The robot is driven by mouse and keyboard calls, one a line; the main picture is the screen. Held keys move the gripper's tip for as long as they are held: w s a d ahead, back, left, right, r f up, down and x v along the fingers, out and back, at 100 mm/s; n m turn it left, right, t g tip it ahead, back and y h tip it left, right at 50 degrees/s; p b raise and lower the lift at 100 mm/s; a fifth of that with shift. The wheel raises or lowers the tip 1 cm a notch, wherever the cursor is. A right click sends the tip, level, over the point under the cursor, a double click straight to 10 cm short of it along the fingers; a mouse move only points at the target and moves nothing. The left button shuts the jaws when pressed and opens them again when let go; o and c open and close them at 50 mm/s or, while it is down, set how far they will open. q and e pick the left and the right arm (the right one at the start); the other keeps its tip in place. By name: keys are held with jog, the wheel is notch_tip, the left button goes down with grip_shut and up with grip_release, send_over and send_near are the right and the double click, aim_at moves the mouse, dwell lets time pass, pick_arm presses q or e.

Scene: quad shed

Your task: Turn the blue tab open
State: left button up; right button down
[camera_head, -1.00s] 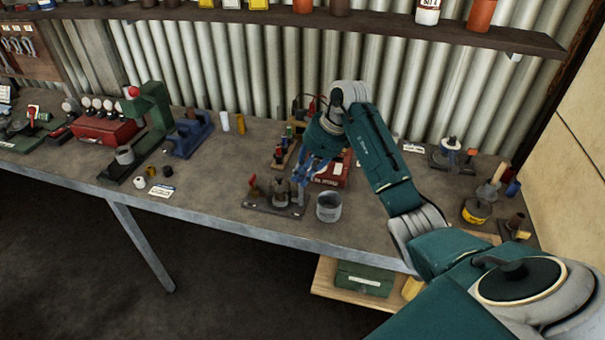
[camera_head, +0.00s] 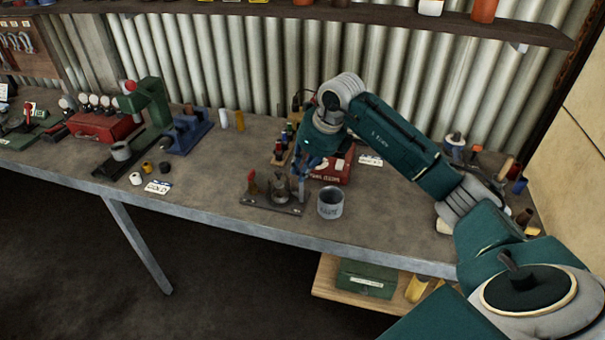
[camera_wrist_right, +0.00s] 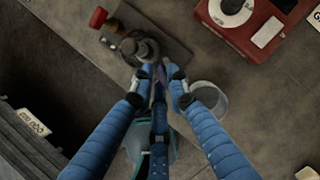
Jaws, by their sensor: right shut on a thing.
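A dark base plate (camera_head: 258,203) lies near the bench's front edge. It carries a red-topped post (camera_head: 252,182) at its left and a grey round fitting (camera_head: 280,188) in its middle. My right gripper (camera_head: 302,180) points down at the plate's right end, beside the fitting. In the right wrist view its fingertips (camera_wrist_right: 160,77) are closed around a narrow bluish-grey piece, which seems to be the blue tab (camera_wrist_right: 158,88). The fingers hide most of it, so its angle is hard to tell. My left gripper is not in view.
A grey cup (camera_head: 330,204) stands just right of the plate, close to my right fingers. A red box (camera_head: 333,171) is behind them. A green press (camera_head: 152,108) and a blue vise-like tool (camera_head: 187,132) stand to the left.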

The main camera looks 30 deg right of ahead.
jog(key=m+h+b, duration=0.1)
jog(key=m, duration=0.1)
jog(key=m+h+b, duration=0.1)
jog(key=m, duration=0.2)
jog(key=shift+w+a+m, duration=0.2)
jog(key=shift+m, duration=0.1)
jog(key=m+h, duration=0.1)
jog(key=m, duration=0.1)
jog(key=m+h+b, duration=0.1)
jog(key=m, duration=0.2)
jog(key=shift+w+r+g+b, duration=0.1)
jog(key=shift+w+g+b, duration=0.05)
jog(key=shift+g+b, duration=0.2)
jog(key=shift+m, duration=0.3)
jog(key=c, duration=1.7)
grip_release()
jog(key=v, duration=1.2)
jog(key=shift+w, duration=0.1)
